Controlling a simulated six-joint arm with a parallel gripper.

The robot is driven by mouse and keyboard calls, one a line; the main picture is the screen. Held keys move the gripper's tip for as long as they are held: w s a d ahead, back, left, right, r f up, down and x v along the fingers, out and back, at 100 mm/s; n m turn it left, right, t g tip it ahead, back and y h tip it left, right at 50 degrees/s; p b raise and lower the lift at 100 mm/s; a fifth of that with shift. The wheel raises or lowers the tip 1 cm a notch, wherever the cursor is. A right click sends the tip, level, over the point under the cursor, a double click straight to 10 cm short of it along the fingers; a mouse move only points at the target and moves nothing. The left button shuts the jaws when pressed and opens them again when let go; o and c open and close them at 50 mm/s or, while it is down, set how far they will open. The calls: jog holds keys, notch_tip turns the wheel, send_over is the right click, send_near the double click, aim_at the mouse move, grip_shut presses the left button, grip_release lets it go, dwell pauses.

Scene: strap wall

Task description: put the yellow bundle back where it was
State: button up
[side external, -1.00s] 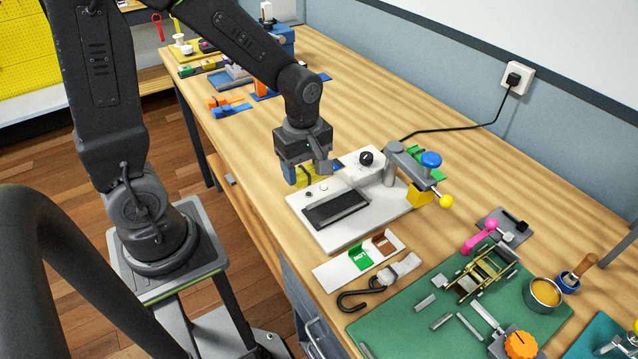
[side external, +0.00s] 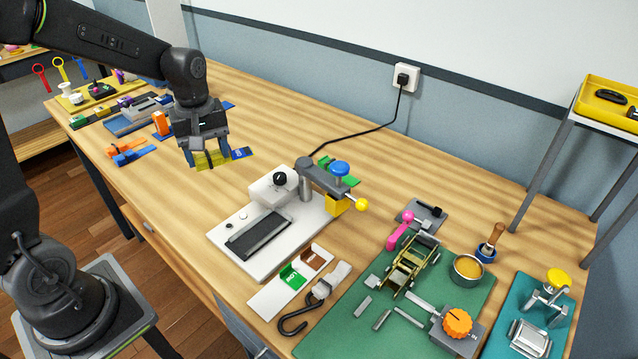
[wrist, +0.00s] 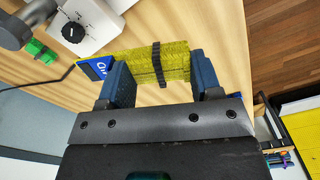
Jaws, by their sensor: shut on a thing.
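The yellow bundle (side external: 212,160) looks like folded webbing with a black band around it and a blue lettered tag (wrist: 97,68) at one end. In the wrist view the bundle (wrist: 142,62) lies crosswise between the two blue fingers of my gripper (wrist: 160,80). My gripper (side external: 206,148) is shut on it, with the tag sticking out past one finger. In the side view the bundle is low over bare bench, behind and left of the white machine. I cannot tell whether it touches the wood.
The white machine (side external: 232,258) with its black knob and clamp arm stands right of my gripper. Orange and blue pieces (side external: 128,150) lie left, and a blue-grey tray (side external: 130,122) stands farther back. A black cord (side external: 350,140) crosses the bench to the wall socket.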

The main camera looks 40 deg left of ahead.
jog(key=w+d+m, duration=0.4)
jog(key=w+m, duration=0.7)
jog(key=w, duration=0.2)
jog(key=w+d+m, duration=0.4)
jog(key=w+m, duration=0.7)
jog(key=w, duration=0.1)
jog(key=shift+m, duration=0.3)
jog(key=shift+w+d+f, duration=0.1)
jog(key=shift+w+f, duration=0.05)
jog(key=shift+f, duration=5.25)
jog(key=shift+f, duration=0.6)
jog(key=o, duration=0.9)
